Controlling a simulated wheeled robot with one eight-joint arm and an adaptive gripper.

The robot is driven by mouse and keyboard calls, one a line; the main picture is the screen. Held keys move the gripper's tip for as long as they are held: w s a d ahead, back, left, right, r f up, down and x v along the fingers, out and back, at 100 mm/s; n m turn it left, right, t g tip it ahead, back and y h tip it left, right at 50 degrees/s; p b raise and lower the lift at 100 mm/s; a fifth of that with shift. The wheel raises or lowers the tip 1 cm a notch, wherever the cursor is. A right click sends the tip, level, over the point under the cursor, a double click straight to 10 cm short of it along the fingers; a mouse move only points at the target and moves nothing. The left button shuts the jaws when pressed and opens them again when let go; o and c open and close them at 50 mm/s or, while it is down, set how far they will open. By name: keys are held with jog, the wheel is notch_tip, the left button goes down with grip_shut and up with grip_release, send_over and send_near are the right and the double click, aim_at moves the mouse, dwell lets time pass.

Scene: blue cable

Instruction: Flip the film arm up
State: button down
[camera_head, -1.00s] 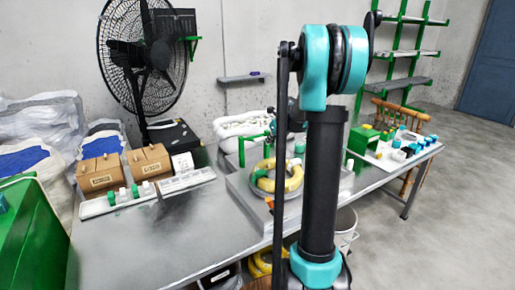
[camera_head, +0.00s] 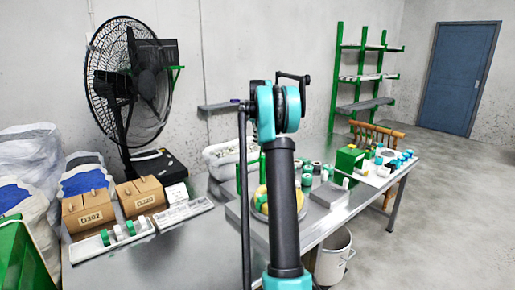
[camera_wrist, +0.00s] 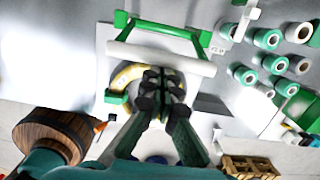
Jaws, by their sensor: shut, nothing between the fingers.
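In the wrist view, a green frame (camera_wrist: 165,27) with a long white roller (camera_wrist: 165,58) across it looks like the film arm. It lies over a yellow coil (camera_wrist: 122,78) of cable. My gripper (camera_wrist: 160,82) is shut and empty. Its dark fingertips appear over the coil, just below the roller in the picture; I cannot tell whether they touch anything. In the head view, my arm covers most of this spot. Only a green post (camera_head: 262,166) and part of the yellow coil show beside it. My gripper is hidden there.
Green and white spools (camera_wrist: 268,39) stand to the right in the wrist view. In the head view, a small green box (camera_head: 349,159) and a metal block (camera_head: 329,195) stand on the table right of my arm. Cardboard boxes (camera_head: 90,211) stand at left. Bare tabletop (camera_head: 185,250) lies between.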

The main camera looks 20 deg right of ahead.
jog(key=w+a+r, duration=0.1)
jog(key=w+a, duration=0.1)
jog(key=w, duration=0.4)
jog(key=shift+w+a, duration=0.15)
jog(key=shift+w, duration=0.05)
dwell(0.5)
notch_tip(320, 180, up, 8)
jog(key=s+d, duration=0.1)
jog(key=shift+s+d+f, duration=0.2)
jog(key=shift+s+f, duration=0.05)
jog(key=shift+s, duration=0.05)
dwell(0.5)
